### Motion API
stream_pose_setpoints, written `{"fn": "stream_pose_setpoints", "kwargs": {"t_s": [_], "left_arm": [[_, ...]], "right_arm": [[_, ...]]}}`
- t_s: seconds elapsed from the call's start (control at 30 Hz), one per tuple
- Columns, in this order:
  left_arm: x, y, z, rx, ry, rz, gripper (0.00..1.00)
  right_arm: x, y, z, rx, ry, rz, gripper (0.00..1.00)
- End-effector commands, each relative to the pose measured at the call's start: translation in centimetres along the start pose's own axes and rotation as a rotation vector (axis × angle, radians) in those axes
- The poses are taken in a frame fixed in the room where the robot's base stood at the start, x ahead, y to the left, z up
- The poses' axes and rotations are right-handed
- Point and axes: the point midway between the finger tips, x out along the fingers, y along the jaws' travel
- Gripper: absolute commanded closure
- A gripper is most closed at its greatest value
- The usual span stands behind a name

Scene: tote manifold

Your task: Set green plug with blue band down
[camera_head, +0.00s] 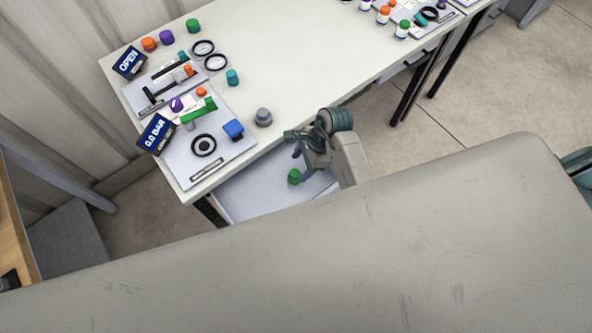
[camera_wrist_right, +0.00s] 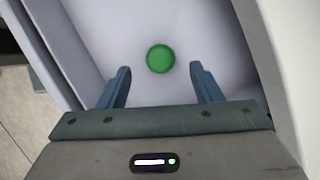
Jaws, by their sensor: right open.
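The green plug (camera_head: 294,176) stands on the pale floor of an open drawer (camera_head: 255,197) below the table's front edge. In the right wrist view the plug (camera_wrist_right: 160,59) shows as a round green top. Its blue band cannot be made out. My right gripper (camera_head: 301,158) is over the drawer, beside the plug in the head view. In the right wrist view its two fingers (camera_wrist_right: 160,84) are spread wide, with the plug between and just beyond their tips, clear of both. My left gripper is not in view.
The drawer walls (camera_wrist_right: 255,50) rise close beside my right gripper. The table's middle is clear.

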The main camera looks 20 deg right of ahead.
Motion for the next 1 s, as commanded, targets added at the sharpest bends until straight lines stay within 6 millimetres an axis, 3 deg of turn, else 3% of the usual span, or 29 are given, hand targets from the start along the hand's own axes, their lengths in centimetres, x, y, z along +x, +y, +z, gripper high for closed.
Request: {"fn": "stream_pose_setpoints", "kwargs": {"t_s": [0.2, 0.4, 1.0], "left_arm": [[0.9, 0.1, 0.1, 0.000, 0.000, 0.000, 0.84], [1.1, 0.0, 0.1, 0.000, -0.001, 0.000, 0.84], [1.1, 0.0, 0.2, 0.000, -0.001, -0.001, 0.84]], "right_arm": [[-4.2, -0.1, -0.1, -0.002, 0.002, -0.004, 0.41], [-6.2, 0.0, 0.0, -0.001, 0.001, -0.001, 0.41], [-6.5, 0.0, 0.0, 0.000, 0.000, 0.001, 0.41]]}}
